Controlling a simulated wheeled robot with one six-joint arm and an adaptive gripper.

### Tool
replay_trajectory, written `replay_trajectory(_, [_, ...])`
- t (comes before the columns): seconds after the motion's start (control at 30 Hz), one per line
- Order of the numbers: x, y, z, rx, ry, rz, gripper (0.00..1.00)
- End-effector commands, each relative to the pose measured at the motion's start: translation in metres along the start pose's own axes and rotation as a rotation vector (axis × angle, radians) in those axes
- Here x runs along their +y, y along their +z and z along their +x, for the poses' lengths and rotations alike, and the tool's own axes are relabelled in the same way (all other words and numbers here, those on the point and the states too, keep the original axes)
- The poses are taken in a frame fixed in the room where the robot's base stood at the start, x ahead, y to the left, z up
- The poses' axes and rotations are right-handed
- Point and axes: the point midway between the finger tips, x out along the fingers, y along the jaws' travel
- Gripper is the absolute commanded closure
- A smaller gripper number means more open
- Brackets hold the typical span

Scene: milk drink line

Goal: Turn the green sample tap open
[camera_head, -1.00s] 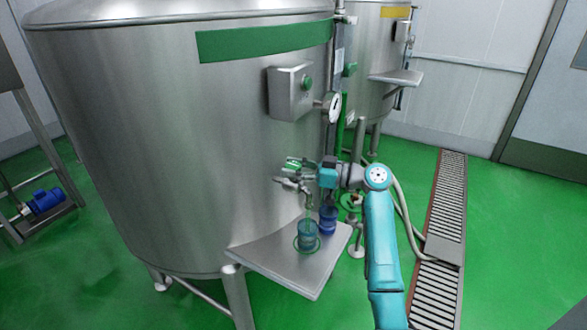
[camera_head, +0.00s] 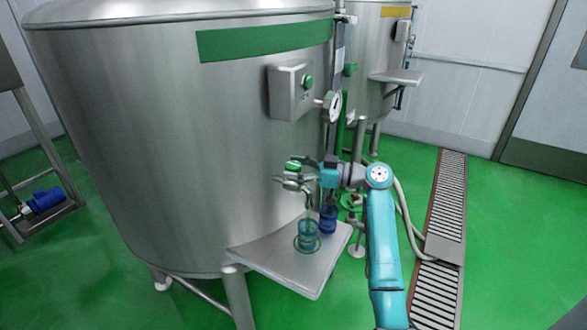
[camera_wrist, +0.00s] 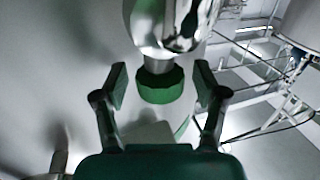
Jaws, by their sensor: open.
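The green sample tap handle (camera_head: 293,165) sits on a metal tap at the lower right of the large tank. My gripper (camera_head: 308,172) is close against it from the right. In the wrist view the green knob (camera_wrist: 160,85), below a shiny metal body, lies between my two open fingertips (camera_wrist: 160,88), with a visible gap on each side. A clear bluish cup (camera_head: 309,236) stands on the tray below the tap. A thin pale vertical line shows between tap and cup; I cannot tell if it is liquid or a spout.
A metal shelf (camera_head: 275,262) under the tap holds the cup and a darker blue container (camera_head: 328,219). A grey control box (camera_head: 290,92) and a dial gauge (camera_head: 331,106) are above. A floor drain grate (camera_head: 440,225) runs along the right; green floor is free beyond.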

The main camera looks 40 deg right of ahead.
Motion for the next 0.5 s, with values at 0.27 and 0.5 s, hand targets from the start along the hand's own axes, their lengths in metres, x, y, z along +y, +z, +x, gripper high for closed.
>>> replay_trajectory(0.27, [0.001,0.001,-0.044,0.0,0.004,0.001,0.29])
replay_trajectory(0.5, [0.001,0.001,-0.089,-0.001,0.004,0.001,0.29])
